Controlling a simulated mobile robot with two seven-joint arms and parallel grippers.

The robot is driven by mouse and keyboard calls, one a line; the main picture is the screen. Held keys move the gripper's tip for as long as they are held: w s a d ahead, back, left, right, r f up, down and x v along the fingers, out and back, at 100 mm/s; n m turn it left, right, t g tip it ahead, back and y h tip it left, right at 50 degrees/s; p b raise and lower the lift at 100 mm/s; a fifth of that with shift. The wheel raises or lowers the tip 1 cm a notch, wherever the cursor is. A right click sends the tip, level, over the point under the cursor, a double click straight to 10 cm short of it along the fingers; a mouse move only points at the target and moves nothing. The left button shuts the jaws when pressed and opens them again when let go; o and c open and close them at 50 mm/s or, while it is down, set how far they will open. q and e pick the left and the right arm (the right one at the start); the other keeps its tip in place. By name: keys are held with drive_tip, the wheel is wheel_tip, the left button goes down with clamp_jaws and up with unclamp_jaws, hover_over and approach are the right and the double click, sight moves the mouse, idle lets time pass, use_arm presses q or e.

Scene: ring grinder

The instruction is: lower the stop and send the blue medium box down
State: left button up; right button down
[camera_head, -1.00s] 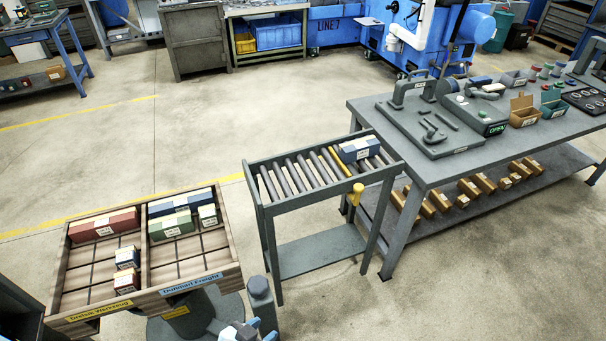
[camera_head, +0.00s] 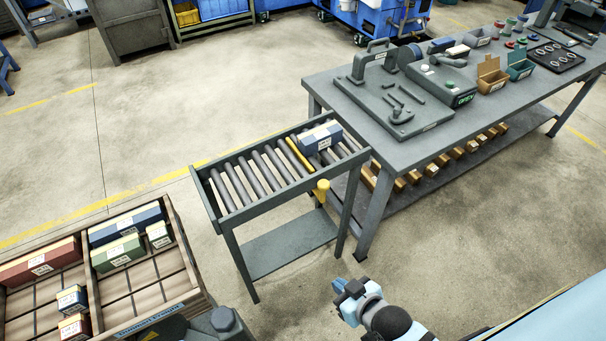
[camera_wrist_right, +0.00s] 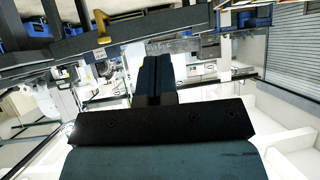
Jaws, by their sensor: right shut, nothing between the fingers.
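The blue box (camera_head: 321,136), with a white label, lies on the upper right part of the roller conveyor (camera_head: 262,206). It is just right of a yellow bar (camera_head: 299,154) set across the rollers. A yellow-handled lever (camera_head: 322,188) hangs at the conveyor's near side; its yellow part also shows in the right wrist view (camera_wrist_right: 101,20). My right gripper (camera_head: 340,285) is below and in front of the conveyor, apart from the lever. Its fingers (camera_wrist_right: 158,75) are together and empty in the right wrist view. My left gripper is not in view.
A wooden sorting tray (camera_head: 186,262) with red, green and blue boxes stands at the lower left. A grey workbench (camera_head: 345,108) with a press, bins and tools adjoins the conveyor's right end. Open floor lies in front of the bench.

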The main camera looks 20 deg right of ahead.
drive_tip(key=w+a+r+n+g+y+b, duration=0.2)
drive_tip(key=w+a+r+n+y+b, duration=0.25)
drive_tip(key=n, duration=0.45)
drive_tip(key=w+a+r+n+g+y+b, duration=0.1)
drive_tip(key=w+a+n+y+b, duration=0.15)
drive_tip(key=w+n+y, duration=0.45)
drive_tip(key=w+a+r+n+g+y+b, duration=0.2)
drive_tip(key=w+a+n+y, duration=0.15)
drive_tip(key=w+n, duration=0.55)
drive_tip(key=w+d+f+n+g+h+b, duration=0.3)
drive_tip(key=w+d+n+h, duration=0.15)
drive_tip(key=d+h, duration=0.25)
drive_tip(key=w+d+f+n+g+h+b, duration=0.2)
drive_tip(key=w+d+f+n+h, duration=0.25)
drive_tip(key=d+h, duration=0.25)
drive_tip(key=w+d+r+h, duration=0.1)
drive_tip(key=d, duration=0.1)
drive_tip(key=w+d+r+h+b, duration=0.1)
drive_tip(key=d, duration=0.2)
drive_tip(key=w+d+r+h, duration=0.1)
drive_tip(key=d+h, duration=0.1)
drive_tip(key=d, duration=0.1)
drive_tip(key=shift+w+r, duration=0.1)
drive_tip(key=shift+r, duration=0.05)
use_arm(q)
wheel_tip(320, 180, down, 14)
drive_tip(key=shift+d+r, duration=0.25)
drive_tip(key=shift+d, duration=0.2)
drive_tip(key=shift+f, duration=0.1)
